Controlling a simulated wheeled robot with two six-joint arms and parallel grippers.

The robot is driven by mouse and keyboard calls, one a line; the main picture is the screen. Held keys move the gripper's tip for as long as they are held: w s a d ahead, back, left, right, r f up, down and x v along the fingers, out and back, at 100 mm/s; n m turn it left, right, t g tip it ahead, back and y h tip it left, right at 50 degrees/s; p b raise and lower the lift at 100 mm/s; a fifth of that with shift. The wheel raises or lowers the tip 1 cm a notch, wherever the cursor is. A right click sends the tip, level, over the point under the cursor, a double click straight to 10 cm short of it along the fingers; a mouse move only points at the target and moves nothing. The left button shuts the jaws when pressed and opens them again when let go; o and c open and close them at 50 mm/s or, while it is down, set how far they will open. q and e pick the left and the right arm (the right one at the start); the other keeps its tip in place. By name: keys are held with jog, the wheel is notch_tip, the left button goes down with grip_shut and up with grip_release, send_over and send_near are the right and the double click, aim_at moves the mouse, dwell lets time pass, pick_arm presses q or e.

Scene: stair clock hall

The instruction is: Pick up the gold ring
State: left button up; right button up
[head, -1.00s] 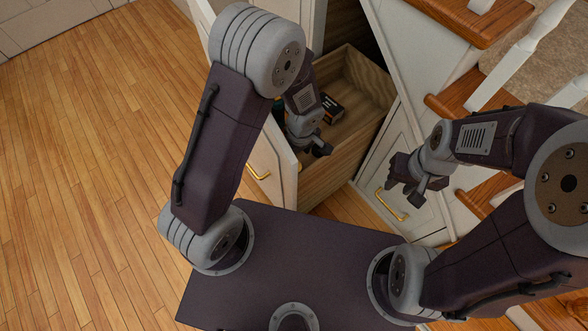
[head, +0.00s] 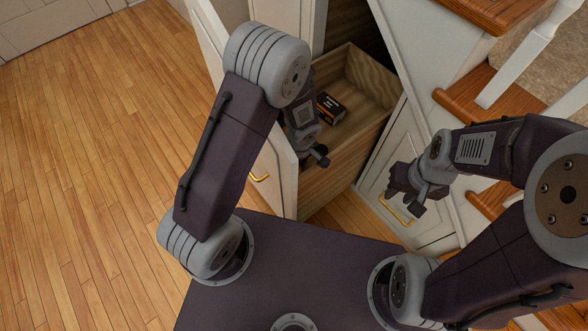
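I cannot make out a gold ring in the head view. An open drawer (head: 345,165) with a wooden inside and a white front stands at the middle top. My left gripper (head: 320,157) is at the drawer's near part, left of its side wall; its fingers are small and dark, and I cannot tell their opening. My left arm hides part of the drawer's inside. My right gripper (head: 403,206) is to the right, in front of a white cabinet front; its fingers are apart with nothing seen between them.
A black box with orange marks (head: 331,108) lies in the drawer. Brass handles are on the drawer front (head: 259,178) and the cabinet front (head: 396,209). Wooden stair treads (head: 478,95) with white balusters rise at right. The wood floor (head: 90,170) at left is clear.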

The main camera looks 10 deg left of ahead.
pick_arm(q)
grip_shut()
jog(key=shift+w+r+p, duration=0.1)
jog(key=shift+r+p, duration=0.15)
jog(key=shift+p, duration=0.05)
jog(key=r+p, duration=0.1)
jog(key=r, duration=0.1)
jog(key=r+p, duration=0.3)
jog(key=r, duration=0.2)
jog(key=shift+w+d+p, duration=0.3)
jog(key=shift+w+p, duration=0.05)
jog(key=shift+w, duration=0.05)
jog(key=w+d+p, duration=0.4)
jog(key=w+d, duration=0.7)
jog(key=w, duration=0.3)
jog(key=shift+w+d+f, duration=0.25)
jog(key=shift+w+d, duration=0.1)
jog(key=shift+w, duration=0.05)
